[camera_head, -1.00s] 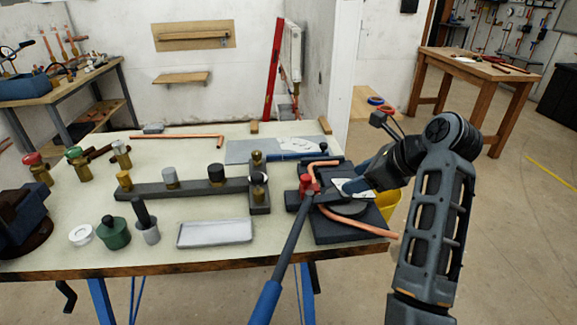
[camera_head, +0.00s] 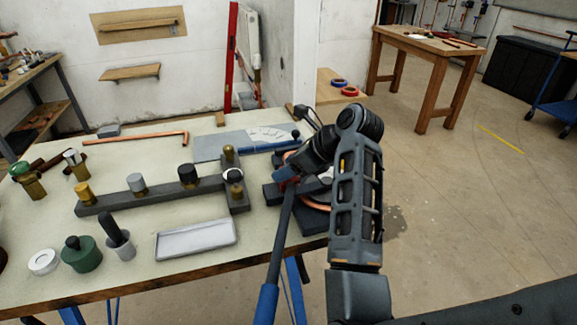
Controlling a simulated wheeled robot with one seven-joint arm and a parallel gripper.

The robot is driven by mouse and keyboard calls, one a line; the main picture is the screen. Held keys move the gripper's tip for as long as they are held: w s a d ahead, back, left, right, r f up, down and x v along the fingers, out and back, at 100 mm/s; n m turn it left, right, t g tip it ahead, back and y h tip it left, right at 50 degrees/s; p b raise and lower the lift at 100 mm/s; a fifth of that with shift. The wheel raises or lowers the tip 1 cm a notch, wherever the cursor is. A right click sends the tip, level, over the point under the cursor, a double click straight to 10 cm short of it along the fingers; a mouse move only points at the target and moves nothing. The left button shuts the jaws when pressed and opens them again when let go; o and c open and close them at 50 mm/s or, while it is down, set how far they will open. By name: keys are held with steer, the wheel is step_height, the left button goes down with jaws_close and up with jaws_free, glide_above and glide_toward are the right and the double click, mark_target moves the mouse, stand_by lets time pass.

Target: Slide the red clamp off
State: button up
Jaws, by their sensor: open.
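The red clamp (camera_head: 286,178) is a small red piece at the pipe bender (camera_head: 311,224), near the top of the blue-handled lever (camera_head: 270,288). Most of it is hidden behind my arm and gripper. A copper pipe (camera_head: 316,206) shows in part under my arm at the bender. My gripper (camera_head: 292,175) is at the bender, right by the red clamp. Its fingers are open, but they are dark and mostly hidden. I cannot tell whether they touch the clamp or stand around it.
A grey tray (camera_head: 196,238) lies left of the lever. A dark bar with fittings (camera_head: 150,193) lies on the workbench (camera_head: 130,250).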

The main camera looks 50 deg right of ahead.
steer(key=shift+c, duration=0.4)
jaws_close()
